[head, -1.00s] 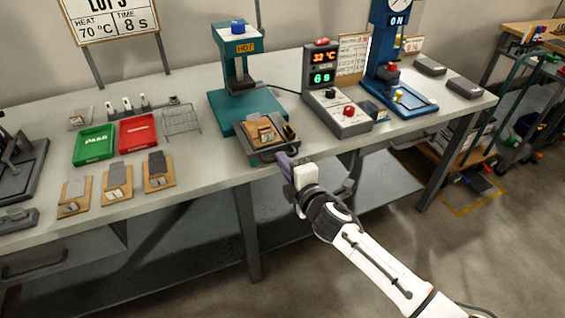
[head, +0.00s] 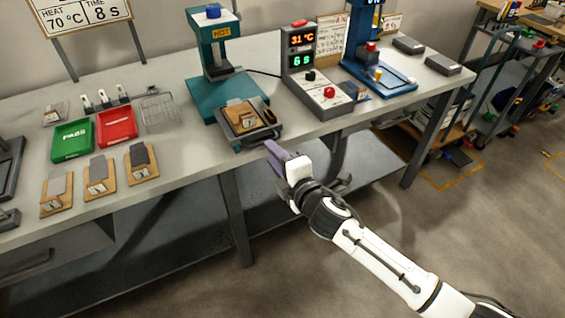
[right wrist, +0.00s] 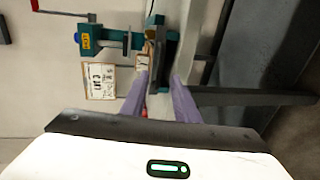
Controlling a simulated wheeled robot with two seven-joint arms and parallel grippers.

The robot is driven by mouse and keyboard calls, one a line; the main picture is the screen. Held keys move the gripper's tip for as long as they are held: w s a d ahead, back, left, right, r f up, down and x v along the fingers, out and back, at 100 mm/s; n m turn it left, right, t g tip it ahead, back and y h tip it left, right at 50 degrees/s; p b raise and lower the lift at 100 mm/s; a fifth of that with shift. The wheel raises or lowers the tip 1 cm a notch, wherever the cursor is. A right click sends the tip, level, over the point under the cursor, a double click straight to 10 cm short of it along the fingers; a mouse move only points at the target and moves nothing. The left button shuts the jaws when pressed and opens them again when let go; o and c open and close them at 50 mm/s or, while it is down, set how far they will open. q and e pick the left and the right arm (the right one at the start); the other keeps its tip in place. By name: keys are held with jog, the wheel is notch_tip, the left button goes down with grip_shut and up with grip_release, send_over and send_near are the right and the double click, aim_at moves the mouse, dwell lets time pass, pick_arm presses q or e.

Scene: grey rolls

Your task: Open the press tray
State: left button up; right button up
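The teal press (head: 214,50) with a HOT label stands on the bench. Its dark press tray (head: 270,132) sticks out at the front of the base, near the bench's front edge. A tan board (head: 236,108) with a small labelled piece lies on the tray. My right gripper (head: 272,152) is just in front of the tray, at its lower right. In the right wrist view its purple fingers (right wrist: 158,98) are apart, with nothing clearly held between them. The tray's dark front (right wrist: 163,65) shows beyond the fingertips. I cannot tell whether a finger touches it. My left gripper is not in view.
A grey control box (head: 320,97) with red and black knobs and a blue press (head: 380,75) stand to the right. Green (head: 72,140) and red (head: 116,127) trays, a wire rack (head: 159,110) and several tan boards lie to the left. The floor before the bench is clear.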

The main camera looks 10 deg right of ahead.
jog(key=v, duration=0.5)
jog(key=shift+s+d+r, duration=0.1)
jog(key=shift+s+d, duration=0.05)
jog(key=shift+s, duration=0.25)
jog(key=s+d+f+m+g+h, duration=0.1)
jog(key=s+d+f+m+g, duration=0.2)
jog(key=s+f+m, duration=0.6)
jog(key=s+d+f+m+g+h, duration=0.1)
jog(key=s+d+f+m+g, duration=0.2)
jog(key=s+f+m, duration=0.7)
jog(key=s+d+f, duration=0.1)
jog(key=s+d, duration=0.1)
jog(key=s, duration=0.6)
jog(key=shift+f+m, duration=0.3)
jog(key=shift+f, duration=0.05)
